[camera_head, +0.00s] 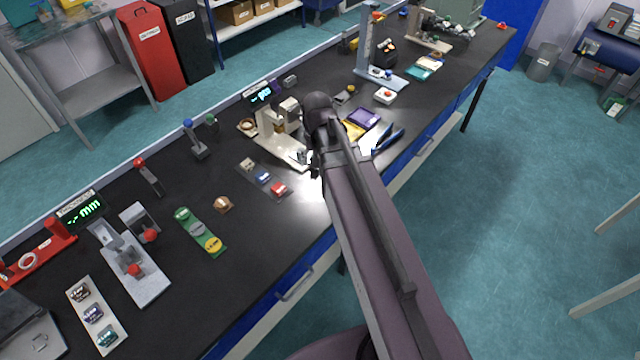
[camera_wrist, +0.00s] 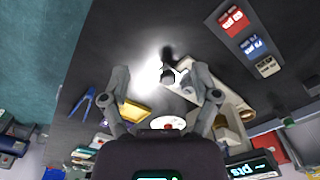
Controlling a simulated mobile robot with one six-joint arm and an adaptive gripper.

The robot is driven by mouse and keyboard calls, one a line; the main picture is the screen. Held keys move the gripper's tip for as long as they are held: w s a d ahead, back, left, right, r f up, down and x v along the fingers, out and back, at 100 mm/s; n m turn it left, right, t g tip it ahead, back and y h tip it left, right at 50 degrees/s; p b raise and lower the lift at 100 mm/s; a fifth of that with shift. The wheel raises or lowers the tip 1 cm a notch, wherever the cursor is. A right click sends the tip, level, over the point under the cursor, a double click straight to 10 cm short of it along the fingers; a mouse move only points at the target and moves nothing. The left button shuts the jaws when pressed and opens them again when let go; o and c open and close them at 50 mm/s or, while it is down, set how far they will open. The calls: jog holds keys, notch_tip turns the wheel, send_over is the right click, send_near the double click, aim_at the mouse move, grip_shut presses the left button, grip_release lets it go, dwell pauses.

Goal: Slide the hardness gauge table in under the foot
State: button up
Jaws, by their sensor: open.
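The hardness gauge (camera_head: 262,116) is a beige stand with a lit display (camera_head: 261,95) and a long pale base plate (camera_head: 283,150). In the wrist view its display (camera_wrist: 254,170) is at the lower right and the base plate (camera_wrist: 236,100) runs up toward the middle. My gripper (camera_wrist: 163,78) is open, with its fingers apart above the front end of the base. A small pale, ring-like part with a dark middle (camera_wrist: 183,77) shows between the fingers, nearer the right one; I cannot tell if they touch. In the head view my arm hides much of my gripper (camera_head: 312,160) and the foot is not clear.
A strip with several coloured blocks (camera_head: 264,178) lies beside the gauge; it also shows in the wrist view (camera_wrist: 248,38). Blue-handled pliers (camera_head: 388,139) and a purple-topped box (camera_head: 363,118) lie on the other side. Bare black bench lies in front of the base.

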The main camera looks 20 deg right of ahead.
jog(key=s+a+f+n+b, duration=0.1)
jog(key=s+n, duration=0.2)
jog(key=s, duration=0.3)
jog(key=shift+s+a+f, duration=0.15)
jog(key=shift+s+f, duration=0.15)
jog(key=shift+s, duration=0.1)
jog(key=shift+w, duration=0.1)
jog(key=w+d+r+n+p, duration=0.1)
jog(key=w+r+n+p, duration=0.1)
jog(key=w, duration=0.7)
jog(key=w+d+r+n+p, duration=0.1)
jog(key=w+d+r, duration=0.1)
jog(key=w, duration=0.7)
jog(key=shift+w+d+n+p, duration=0.2)
jog(key=shift+n+p, duration=0.15)
jog(key=shift+n, duration=0.05)
jog(key=shift+f, duration=0.15)
notch_tip(320, 180, down, 13)
jog(key=b, duration=1.3)
jog(key=shift+f+b, duration=0.2)
jog(key=shift+b, duration=0.2)
